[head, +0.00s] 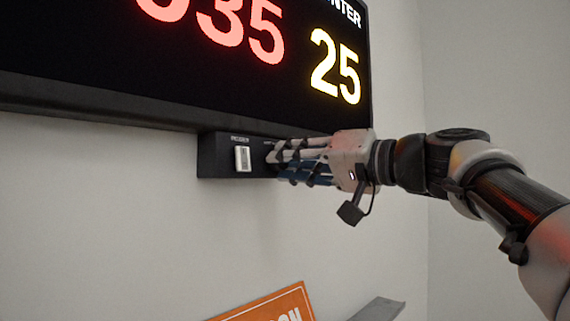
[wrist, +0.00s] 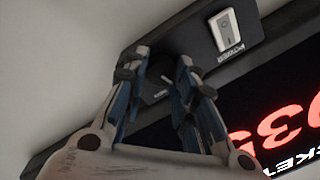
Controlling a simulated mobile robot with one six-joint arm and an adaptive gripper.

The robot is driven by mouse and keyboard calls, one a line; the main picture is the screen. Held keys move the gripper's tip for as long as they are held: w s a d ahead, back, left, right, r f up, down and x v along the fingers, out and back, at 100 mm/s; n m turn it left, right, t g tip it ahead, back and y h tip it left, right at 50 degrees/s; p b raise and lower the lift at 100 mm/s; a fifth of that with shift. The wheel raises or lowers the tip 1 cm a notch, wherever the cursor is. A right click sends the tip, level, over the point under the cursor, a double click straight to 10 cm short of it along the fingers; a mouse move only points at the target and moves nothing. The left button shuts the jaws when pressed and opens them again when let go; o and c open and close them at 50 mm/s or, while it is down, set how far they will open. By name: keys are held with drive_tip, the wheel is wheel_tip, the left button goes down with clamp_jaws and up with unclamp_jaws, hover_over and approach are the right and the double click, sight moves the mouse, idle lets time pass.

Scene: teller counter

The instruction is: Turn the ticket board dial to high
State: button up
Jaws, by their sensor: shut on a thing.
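The ticket board (head: 130,75) is a black wall display with lit red and yellow digits. A black control box (head: 213,158) hangs under its lower edge. My gripper (head: 271,158) is at the right part of this box, its fingers reaching in from the right. In the wrist view my gripper (wrist: 163,66) has its two fingers on either side of the dial (wrist: 167,79), shut on it. The dial is mostly hidden by the fingers, and its setting cannot be read. In the head view the fingers cover it.
A white power rocker switch (head: 242,159) sits on the same box, left of my fingers; it also shows in the wrist view (wrist: 224,32). An orange sign (head: 275,307) and a grey ledge (head: 380,309) are below. The wall under the box is bare.

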drive_tip(key=shift+s+m+t+h+p, duration=0.15)
drive_tip(key=shift+m+t+p, duration=0.3)
drive_tip(key=shift+m, duration=3.05)
drive_tip(key=shift+w+m+t+h+p, duration=0.1)
drive_tip(key=shift+m+t+h+p, duration=0.35)
drive_tip(key=shift+m, duration=3.05)
drive_tip(key=shift+f, duration=0.1)
drive_tip(key=o, duration=1.1)
drive_tip(key=shift+s, duration=0.1)
drive_tip(key=v, duration=0.7)
drive_tip(key=shift+d, duration=0.2)
